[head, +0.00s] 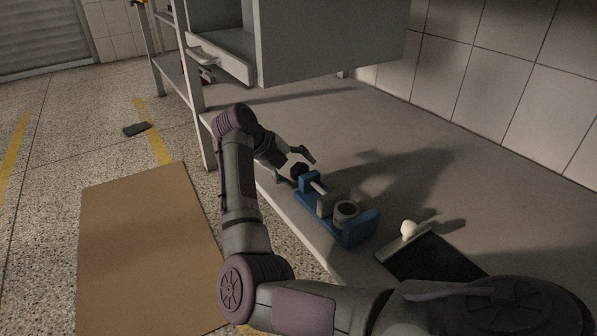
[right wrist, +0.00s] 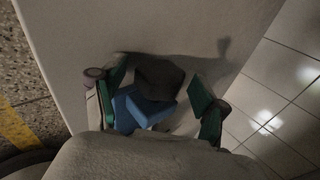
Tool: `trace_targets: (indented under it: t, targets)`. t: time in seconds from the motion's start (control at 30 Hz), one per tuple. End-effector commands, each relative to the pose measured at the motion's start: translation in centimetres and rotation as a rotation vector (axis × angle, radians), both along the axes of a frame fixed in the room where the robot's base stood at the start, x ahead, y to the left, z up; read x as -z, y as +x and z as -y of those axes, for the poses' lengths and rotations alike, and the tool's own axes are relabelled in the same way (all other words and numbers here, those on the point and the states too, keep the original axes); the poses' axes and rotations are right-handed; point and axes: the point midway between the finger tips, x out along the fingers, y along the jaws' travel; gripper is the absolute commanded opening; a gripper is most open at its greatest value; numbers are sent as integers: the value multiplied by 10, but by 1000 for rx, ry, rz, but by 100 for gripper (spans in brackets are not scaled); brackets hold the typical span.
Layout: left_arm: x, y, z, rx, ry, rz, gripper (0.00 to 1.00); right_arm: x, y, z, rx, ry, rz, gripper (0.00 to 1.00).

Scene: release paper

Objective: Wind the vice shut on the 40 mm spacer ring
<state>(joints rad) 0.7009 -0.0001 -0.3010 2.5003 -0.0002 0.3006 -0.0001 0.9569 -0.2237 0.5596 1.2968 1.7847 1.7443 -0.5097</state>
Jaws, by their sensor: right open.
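The blue vice (head: 359,232) stands on the bench near its front edge. The grey spacer ring (head: 345,209) sits in it between the grey sliding jaw (head: 323,204) and the blue end jaw; I cannot tell whether both jaws touch it. The dark handle knob (head: 299,170) is at the vice's far end. My right gripper (head: 291,166) is open around that knob. In the right wrist view the green finger pads (right wrist: 158,80) stand either side of the dark knob (right wrist: 160,73), apart from it, with the blue vice body (right wrist: 150,108) below. My left gripper is not in view.
A black mat or plate (head: 440,262) with a grey edge and a white knob (head: 408,228) lies right of the vice. A grey cabinet (head: 330,45) overhangs the back of the bench. The bench top (head: 400,130) behind the vice is clear. A brown mat (head: 150,245) lies on the floor.

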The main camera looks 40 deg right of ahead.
Motion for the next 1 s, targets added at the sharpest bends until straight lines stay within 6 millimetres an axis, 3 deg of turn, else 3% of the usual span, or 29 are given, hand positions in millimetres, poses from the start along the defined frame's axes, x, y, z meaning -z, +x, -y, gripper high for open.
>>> trace_targets:
  t: [0.07,0.4,0.43,0.7,0.97,1.0]
  targets:
    - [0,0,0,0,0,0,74,0,0,0,0,0,0,71]
    - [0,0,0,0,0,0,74,0,0,0,0,0,0,15]
    - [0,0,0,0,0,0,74,0,0,0,0,0,0,14]
    - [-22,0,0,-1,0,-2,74,-1,0,-2,1,-105,-18,14]
    - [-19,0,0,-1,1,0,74,2,0,-2,2,-120,-17,14]
    - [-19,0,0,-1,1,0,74,2,0,-2,2,-119,-17,52]
